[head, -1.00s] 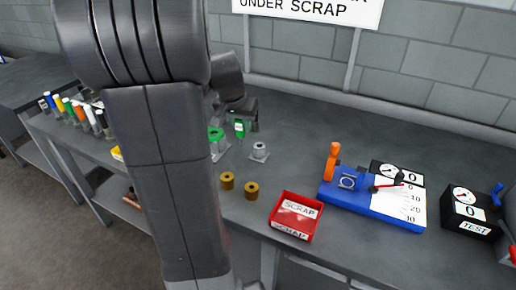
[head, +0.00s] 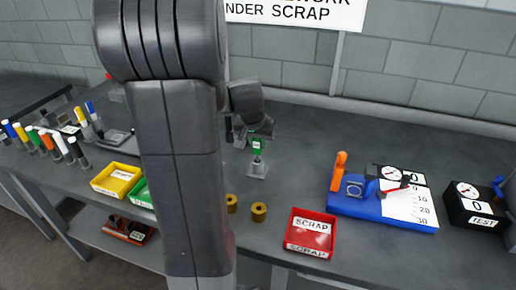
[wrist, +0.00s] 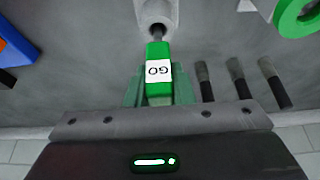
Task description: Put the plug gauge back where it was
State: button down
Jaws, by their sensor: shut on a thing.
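The plug gauge (wrist: 158,58) has a green handle with a white GO label and a dark pin. My gripper (wrist: 158,88) is shut on its handle. In the head view the gauge (head: 257,146) hangs upright, pin down, over a small grey stand (head: 257,170) on the bench. In the wrist view the pin's tip meets the round top of the stand (wrist: 157,10). I cannot tell whether the tip is inside the hole or just above it.
Two brass rings (head: 259,211) and a red scrap bin (head: 311,233) lie in front. A blue fixture (head: 385,208) and a black test box (head: 474,208) stand right. Yellow (head: 116,180) and green bins are left. A green ring (wrist: 298,18) shows in the wrist view.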

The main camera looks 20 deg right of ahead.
aim_at(258, 149)
jog(key=shift+f, duration=1.2)
jog(key=shift+f+b, duration=0.4)
jog(key=shift+b, duration=0.05)
jog(key=c, duration=1.3)
grip_release()
jog(key=shift+o, duration=0.2)
jog(key=shift+r, duration=0.1)
jog(key=shift+r+p, duration=0.45)
jog(key=shift+p, duration=0.15)
jog(key=v, duration=1.1)
jog(key=shift+s+r, duration=0.15)
jog(key=shift+r, duration=0.2)
jog(key=shift+a, duration=0.1)
